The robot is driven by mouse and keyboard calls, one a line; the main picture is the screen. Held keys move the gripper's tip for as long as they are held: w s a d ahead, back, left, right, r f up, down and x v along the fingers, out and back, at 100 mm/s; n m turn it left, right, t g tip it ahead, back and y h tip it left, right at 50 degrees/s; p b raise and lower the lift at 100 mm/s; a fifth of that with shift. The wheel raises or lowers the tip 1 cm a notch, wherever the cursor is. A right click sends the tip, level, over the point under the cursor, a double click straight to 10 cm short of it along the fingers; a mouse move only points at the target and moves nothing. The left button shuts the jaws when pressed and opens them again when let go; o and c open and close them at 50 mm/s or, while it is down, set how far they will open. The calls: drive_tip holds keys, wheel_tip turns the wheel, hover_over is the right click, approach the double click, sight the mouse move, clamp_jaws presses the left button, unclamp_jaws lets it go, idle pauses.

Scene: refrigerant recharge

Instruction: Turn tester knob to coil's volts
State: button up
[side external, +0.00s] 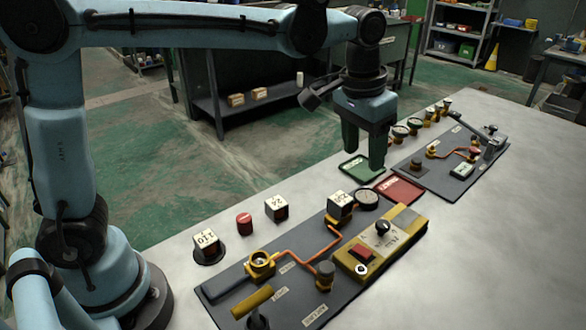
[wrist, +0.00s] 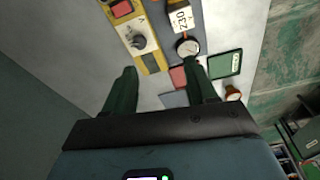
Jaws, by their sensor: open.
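The tester is a yellow box (side external: 378,243) on the dark board, with a black knob (side external: 382,228) and a red button (side external: 363,252). In the wrist view the knob (wrist: 139,42) shows at upper left on the tester's pale face; its dial marks are too small to read. A cube-shaped coil (side external: 340,204) sits on the board behind the tester; in the wrist view the coil (wrist: 183,18) reads 230. My gripper (side external: 364,160) is open and empty, pointing down above the area by the green and red trays, beyond the tester and apart from the knob.
A green tray (side external: 356,168) and a red tray (side external: 400,189) lie near my fingers. A round gauge (side external: 367,199) is beside the coil. Loose cubes marked 110 (side external: 206,241) and 24 (side external: 276,206) stand left, with a red cylinder (side external: 244,222) between. The table's right front is clear.

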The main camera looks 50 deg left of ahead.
drive_tip(key=g, duration=0.2)
approach(383, 223)
drive_tip(key=shift+m, duration=0.4)
drive_tip(key=f, duration=0.8)
drive_tip(key=shift+s+d+f, duration=0.1)
drive_tip(key=shift+d+f, duration=0.1)
drive_tip(key=shift+f, duration=0.05)
drive_tip(key=c, duration=1.1)
drive_tip(key=shift+o, duration=0.2)
drive_tip(key=shift+m, duration=0.3)
drive_tip(key=m, duration=0.3)
drive_tip(key=shift+m, duration=2.1)
